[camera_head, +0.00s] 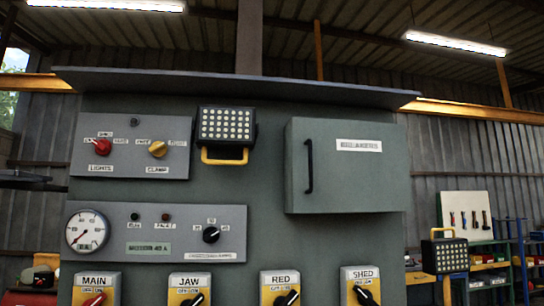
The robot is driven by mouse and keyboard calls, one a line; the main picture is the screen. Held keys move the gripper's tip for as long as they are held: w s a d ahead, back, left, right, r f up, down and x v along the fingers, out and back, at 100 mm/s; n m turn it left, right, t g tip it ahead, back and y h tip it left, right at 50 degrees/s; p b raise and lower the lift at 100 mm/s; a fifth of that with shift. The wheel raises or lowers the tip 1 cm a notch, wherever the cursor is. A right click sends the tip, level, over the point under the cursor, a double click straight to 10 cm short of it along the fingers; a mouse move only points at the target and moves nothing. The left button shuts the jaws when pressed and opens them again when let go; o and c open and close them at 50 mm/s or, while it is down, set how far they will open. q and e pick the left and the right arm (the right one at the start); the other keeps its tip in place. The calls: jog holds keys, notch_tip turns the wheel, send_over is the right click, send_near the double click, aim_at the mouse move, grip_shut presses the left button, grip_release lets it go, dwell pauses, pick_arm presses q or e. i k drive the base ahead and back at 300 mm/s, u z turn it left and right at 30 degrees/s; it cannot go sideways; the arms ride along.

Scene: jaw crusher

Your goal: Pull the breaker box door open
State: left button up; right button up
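The breaker box (348,166) is a grey-green box at the upper right of the control panel. Its door is shut and faces me, with a white label (359,145) near the top. A black vertical bar handle (309,166) is on the door's left side. Neither of my grippers shows in the head view, and nothing touches the handle.
The panel (264,193) carries a lights and clamp plate (130,160), a yellow-handled lamp (226,127), a gauge (87,231) and a row of switches below. An overhanging top edge (230,84) juts above the box. Shelves stand at the far right.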

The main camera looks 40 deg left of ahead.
aim_at(339, 165)
jog(key=u, duration=1.05)
jog(key=i, duration=0.25)
jog(key=z, duration=0.2)
